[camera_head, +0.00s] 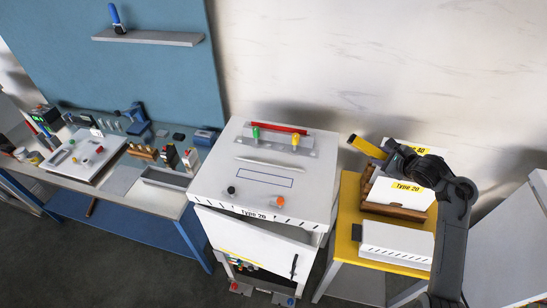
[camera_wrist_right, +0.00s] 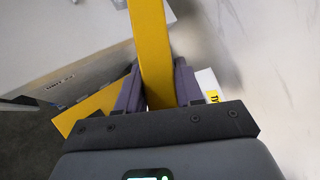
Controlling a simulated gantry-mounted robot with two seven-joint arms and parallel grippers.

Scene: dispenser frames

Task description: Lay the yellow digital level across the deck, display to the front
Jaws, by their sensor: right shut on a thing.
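The yellow digital level (camera_head: 367,147) is a long yellow bar, held above the back of the yellow side table. My right gripper (camera_head: 390,152) is shut on it. In the right wrist view the level (camera_wrist_right: 152,50) runs up between the two purple-grey fingers (camera_wrist_right: 152,90). I cannot make out its display. The deck (camera_head: 222,180) is the white cabinet top marked Type 20, left of the level and apart from it. A blue outlined rectangle is drawn on it. My left gripper is not in view.
The deck carries a grey block (camera_head: 298,150) with coloured knobs and a red bar, a thin white rod (camera_head: 268,163), a black knob (camera_head: 231,190) and an orange piece (camera_head: 278,202). The yellow table (camera_head: 347,205) holds a wooden rack (camera_head: 393,211) and white boxes. The cabinet door stands ajar.

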